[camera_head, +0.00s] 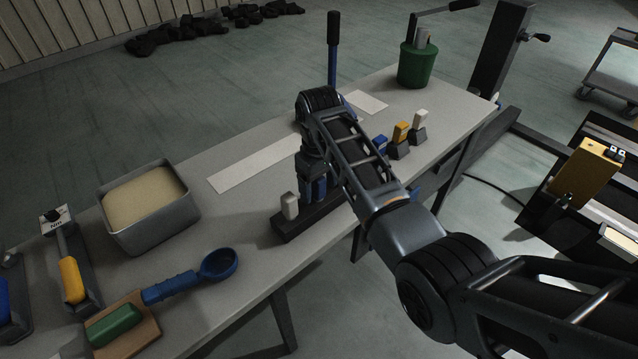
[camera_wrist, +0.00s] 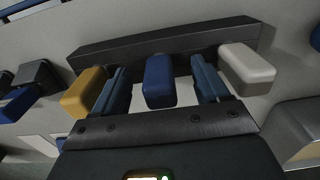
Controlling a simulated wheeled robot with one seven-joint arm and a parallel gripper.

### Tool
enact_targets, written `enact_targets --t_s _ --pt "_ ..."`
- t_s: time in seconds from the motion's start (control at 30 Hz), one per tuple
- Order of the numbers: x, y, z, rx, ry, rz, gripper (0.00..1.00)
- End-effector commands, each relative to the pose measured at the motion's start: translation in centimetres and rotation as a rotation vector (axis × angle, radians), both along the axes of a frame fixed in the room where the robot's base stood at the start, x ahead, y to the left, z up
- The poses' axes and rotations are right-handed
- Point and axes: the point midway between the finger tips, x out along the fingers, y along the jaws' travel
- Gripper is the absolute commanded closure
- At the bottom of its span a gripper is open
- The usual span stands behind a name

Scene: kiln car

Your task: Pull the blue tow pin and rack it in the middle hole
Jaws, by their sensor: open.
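A dark rack bar (camera_wrist: 165,40) lies across the wrist view, with a blue pin (camera_wrist: 158,82) at its middle, a yellow pin (camera_wrist: 85,92) to the left and a white pin (camera_wrist: 247,68) to the right. My gripper (camera_wrist: 160,88) is open, its two blue-grey fingers either side of the blue pin, with visible gaps. In the head view my gripper (camera_head: 316,186) is down over the rack bar (camera_head: 284,228) on the table; the white pin (camera_head: 290,205) shows at its near end. My arm hides the other pins there.
Separate dark stands hold a blue (camera_head: 380,143), a yellow (camera_head: 401,131) and a white block (camera_head: 421,118) farther along the table. A sand-filled tray (camera_head: 150,232), blue scoop (camera_head: 190,284) and green-handled brush (camera_head: 115,326) lie left. A green bucket (camera_head: 417,65) stands at the far end.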

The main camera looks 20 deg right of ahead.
Motion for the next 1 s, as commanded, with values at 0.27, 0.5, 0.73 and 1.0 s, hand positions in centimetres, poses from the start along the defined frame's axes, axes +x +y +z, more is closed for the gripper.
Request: enact_targets --t_s 0.27,0.5,0.73,1.0 --pt "0.0 0.0 0.2 0.000 0.000 0.000 0.26" --pt "0.0 0.0 0.8 0.000 0.000 0.000 0.26" --pt "0.0 0.0 1.4 0.000 0.000 0.000 0.26" --pt "0.0 0.0 2.1 0.000 0.000 0.000 0.26"
